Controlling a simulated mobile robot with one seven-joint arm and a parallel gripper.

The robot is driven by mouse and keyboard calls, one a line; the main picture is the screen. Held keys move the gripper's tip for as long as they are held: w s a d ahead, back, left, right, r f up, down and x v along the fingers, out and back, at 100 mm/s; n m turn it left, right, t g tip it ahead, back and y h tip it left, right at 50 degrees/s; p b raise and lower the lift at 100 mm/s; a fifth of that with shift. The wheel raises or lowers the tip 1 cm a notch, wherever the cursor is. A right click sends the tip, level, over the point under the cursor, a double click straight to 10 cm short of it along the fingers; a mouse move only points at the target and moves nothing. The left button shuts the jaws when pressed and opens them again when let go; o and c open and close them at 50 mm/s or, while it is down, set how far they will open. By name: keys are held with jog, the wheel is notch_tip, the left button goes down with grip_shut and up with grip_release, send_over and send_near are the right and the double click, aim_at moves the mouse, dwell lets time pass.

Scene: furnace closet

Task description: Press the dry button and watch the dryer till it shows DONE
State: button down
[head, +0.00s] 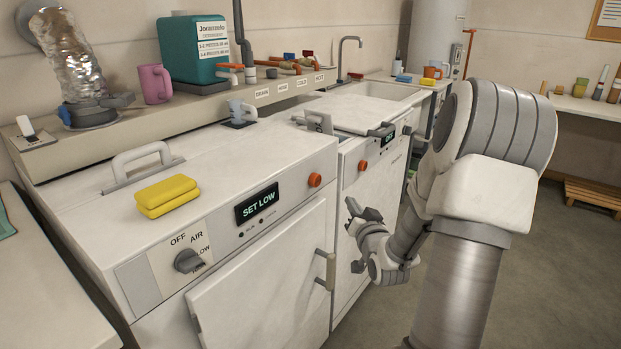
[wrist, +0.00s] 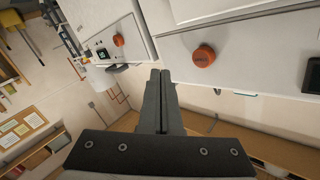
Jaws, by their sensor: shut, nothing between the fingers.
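The dryer (head: 265,250) is the white machine at front left in the head view. Its dark display (head: 257,203) reads SET LOW. The grey dial (head: 188,260) is beside the labels OFF, AIR and LOW; its exact pointing is hard to read. The orange round button (head: 315,180) is right of the display. In the wrist view the button (wrist: 204,56) is up and right of the fingertips, with the display's edge (wrist: 313,75) at far right. My gripper (head: 353,208) is shut and empty, in front of the machines and apart from the button; its fingers also show in the wrist view (wrist: 160,76).
A second white machine (head: 368,190) with its own orange button (head: 362,165) and display stands right of the dryer. The dryer's door handle (head: 327,270) sticks out below the button. Open floor (head: 555,260) lies right.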

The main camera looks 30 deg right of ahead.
jog(key=m+t, duration=0.1)
jog(key=s+d+r+m+h, duration=0.1)
jog(key=m, duration=0.1)
jog(key=shift+s+r+t, duration=0.1)
jog(key=shift+r+t, duration=0.15)
jog(key=shift+t, duration=0.15)
send_near(319, 181)
jog(key=w+d, duration=0.4)
jog(key=shift+w+r, duration=0.35)
jog(key=shift+r, duration=0.05)
jog(key=shift+a, duration=0.1)
dwell(1.7)
jog(key=shift+w+a+b, duration=0.15)
jog(key=shift+w+b, duration=0.15)
jog(key=shift+w, duration=0.1)
jog(key=shift+w+a+b, duration=0.3)
jog(key=shift+w+a, duration=0.05)
jog(key=shift+w, duration=0.45)
dwell(0.9)
dwell(0.3)
jog(key=shift+s+d, duration=0.25)
jog(key=shift+s, duration=0.35)
jog(key=shift+s+d, duration=0.25)
jog(key=shift+s, duration=0.35)
